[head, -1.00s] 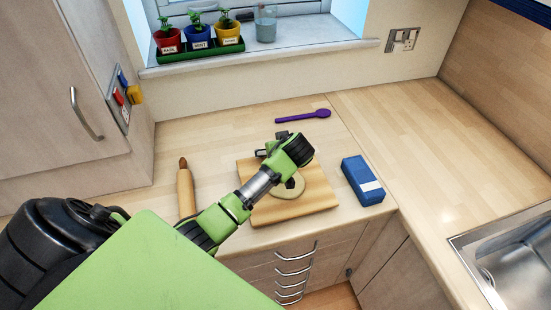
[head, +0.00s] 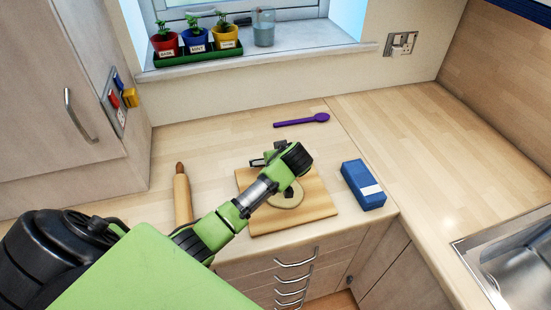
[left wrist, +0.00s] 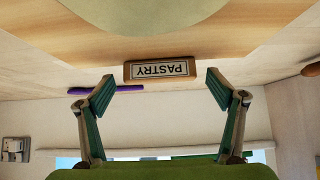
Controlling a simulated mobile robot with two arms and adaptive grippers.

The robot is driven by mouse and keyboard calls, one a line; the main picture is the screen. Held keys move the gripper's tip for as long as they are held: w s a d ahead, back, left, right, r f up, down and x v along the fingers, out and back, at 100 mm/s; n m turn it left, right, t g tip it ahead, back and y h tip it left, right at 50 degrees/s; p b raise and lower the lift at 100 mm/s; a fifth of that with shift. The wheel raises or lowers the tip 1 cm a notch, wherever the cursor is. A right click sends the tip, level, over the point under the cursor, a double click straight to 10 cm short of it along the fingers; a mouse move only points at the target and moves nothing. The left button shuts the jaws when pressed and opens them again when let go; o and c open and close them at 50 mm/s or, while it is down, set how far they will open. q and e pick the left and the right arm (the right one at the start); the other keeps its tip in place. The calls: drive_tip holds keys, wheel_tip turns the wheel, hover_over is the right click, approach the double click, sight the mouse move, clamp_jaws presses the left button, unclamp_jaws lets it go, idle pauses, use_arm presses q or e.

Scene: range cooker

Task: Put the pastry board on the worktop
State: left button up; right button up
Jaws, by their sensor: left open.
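The pastry board (head: 318,203) is a light wooden slab lying flat on the worktop (head: 225,150), near its front edge. A round of pale dough (head: 288,201) lies on it and also fills the top of the left wrist view (left wrist: 150,14). My left gripper (head: 267,155) is open and empty over the board's far part. In the left wrist view, a wooden piece lettered PASTRY (left wrist: 160,70) appears upside down between the open fingers, apart from both. My arm hides part of the board and dough. My right gripper is in neither view.
A rolling pin (head: 182,195) lies left of the board, a blue packet (head: 363,186) right of it, and a purple spoon (head: 302,120) behind it. Drawers (head: 290,280) are below. The sink (head: 510,265) is at the right. The worktop at the back right is clear.

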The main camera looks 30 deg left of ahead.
use_arm(q)
drive_tip(key=shift+d+r, duration=0.2)
drive_tip(key=shift+r, duration=0.05)
drive_tip(key=b+v, duration=0.2)
drive_tip(key=v, duration=0.9)
drive_tip(key=shift+s, duration=0.25)
drive_tip(key=shift+r, duration=0.15)
